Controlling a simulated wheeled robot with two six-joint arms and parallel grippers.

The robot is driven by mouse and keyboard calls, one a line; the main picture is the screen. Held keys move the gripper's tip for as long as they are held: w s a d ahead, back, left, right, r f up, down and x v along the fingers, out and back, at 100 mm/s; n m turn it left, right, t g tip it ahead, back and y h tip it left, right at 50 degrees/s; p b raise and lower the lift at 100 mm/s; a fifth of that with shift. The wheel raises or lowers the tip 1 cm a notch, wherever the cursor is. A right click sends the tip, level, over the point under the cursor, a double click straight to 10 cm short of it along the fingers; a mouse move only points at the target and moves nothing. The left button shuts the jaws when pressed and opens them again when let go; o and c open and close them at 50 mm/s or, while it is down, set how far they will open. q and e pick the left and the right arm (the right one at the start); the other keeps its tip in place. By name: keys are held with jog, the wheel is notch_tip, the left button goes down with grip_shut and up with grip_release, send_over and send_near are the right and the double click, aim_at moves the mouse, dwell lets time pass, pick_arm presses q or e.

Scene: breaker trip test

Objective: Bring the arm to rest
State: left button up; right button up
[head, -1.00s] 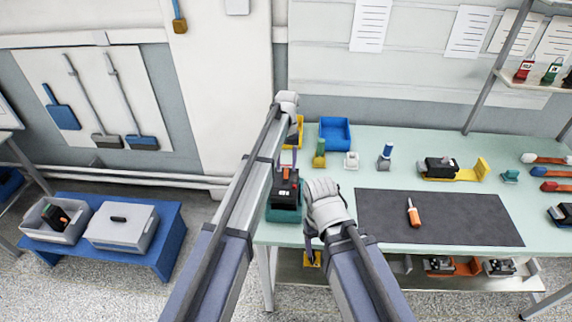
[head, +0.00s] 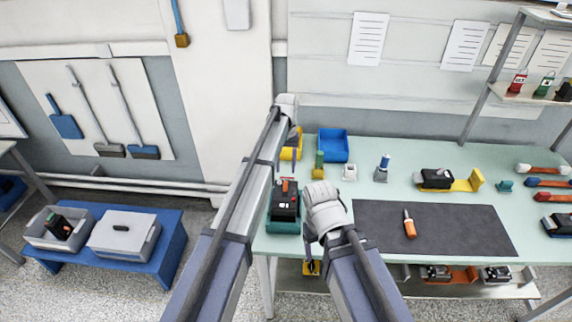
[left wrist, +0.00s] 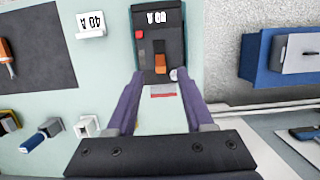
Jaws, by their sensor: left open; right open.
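A black breaker (head: 285,204) with an orange toggle sits in a teal holder (head: 283,227) at the table's left end. In the left wrist view the breaker (left wrist: 174,64) lies just beyond my open left fingertips, with its orange toggle (left wrist: 159,62) and a red button (left wrist: 140,35) visible. My left gripper (left wrist: 156,86) is empty. In the head view my left gripper (head: 290,140) is largely hidden by its own arm, behind the breaker. My right gripper (head: 322,215) is just right of the breaker; its fingers are mostly hidden.
An orange-handled tool (head: 409,224) lies on the dark mat (head: 455,235). A blue bin (head: 333,146) and several small parts stand at the back of the table (head: 420,160). A blue bench (head: 160,255) at left holds two grey boxes.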

pick_arm(q)
jog(key=s+f+m+t+b, duration=0.1)
jog(key=s+f+b, duration=0.3)
jog(key=s, duration=1.2)
jog(key=s+f+m+t+y+b, duration=0.1)
jog(key=s+f+m+b, duration=0.1)
jog(key=s, duration=1.4)
notch_tip(320, 180, down, 2)
jog(key=shift+f+m+b, duration=0.1)
jog(key=shift+m+b, duration=0.3)
jog(key=shift+b, duration=0.45)
